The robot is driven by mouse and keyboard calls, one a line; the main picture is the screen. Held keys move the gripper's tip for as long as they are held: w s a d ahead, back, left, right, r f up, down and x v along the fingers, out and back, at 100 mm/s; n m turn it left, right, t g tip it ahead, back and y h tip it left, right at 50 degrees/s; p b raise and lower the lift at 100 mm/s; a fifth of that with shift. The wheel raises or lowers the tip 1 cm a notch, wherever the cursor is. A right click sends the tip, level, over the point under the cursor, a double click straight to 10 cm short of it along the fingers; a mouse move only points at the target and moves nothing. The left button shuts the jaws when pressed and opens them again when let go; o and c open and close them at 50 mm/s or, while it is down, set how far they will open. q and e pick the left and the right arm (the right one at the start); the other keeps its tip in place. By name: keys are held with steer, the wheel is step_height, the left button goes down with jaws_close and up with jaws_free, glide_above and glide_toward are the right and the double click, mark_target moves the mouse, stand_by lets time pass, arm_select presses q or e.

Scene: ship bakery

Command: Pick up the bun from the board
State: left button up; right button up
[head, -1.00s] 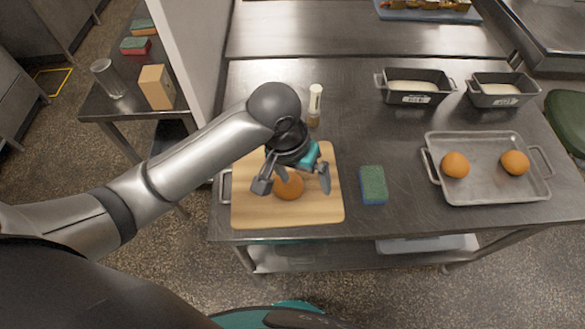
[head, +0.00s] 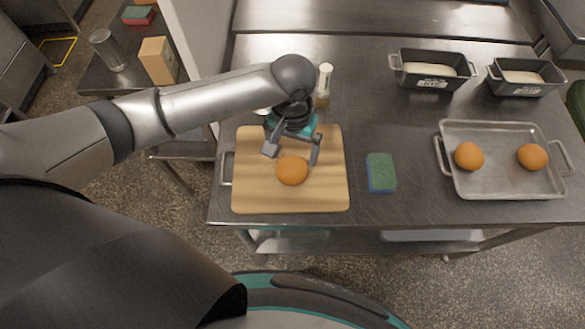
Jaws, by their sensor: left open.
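An orange-brown bun (head: 292,170) sits on the wooden board (head: 262,197) on the steel table. My left gripper (head: 291,153) is open over the far half of the board. Its two fingers point down at the far side of the bun, one to the left and one to the right. I cannot tell whether either finger touches the bun. My right gripper is not in view.
A green and blue sponge (head: 381,173) lies right of the board. A metal tray (head: 505,187) with two buns is farther right. Two dark loaf tins (head: 432,84) (head: 522,91) stand behind it. A shaker bottle (head: 324,82) stands behind the board.

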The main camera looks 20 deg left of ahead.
mark_target(292, 165)
arm_select(q)
steer(key=shift+s+f+b, duration=0.2)
steer(key=shift+f+b, duration=0.05)
steer(key=shift+f, duration=1.25)
steer(key=shift+s+f+b, duration=0.15)
steer(key=shift+f+b, duration=0.1)
steer(key=shift+f, duration=1.2)
steer(key=shift+c, duration=0.4)
steer(key=c, duration=1)
steer(key=shift+o, duration=0.2)
steer(key=shift+r, duration=0.15)
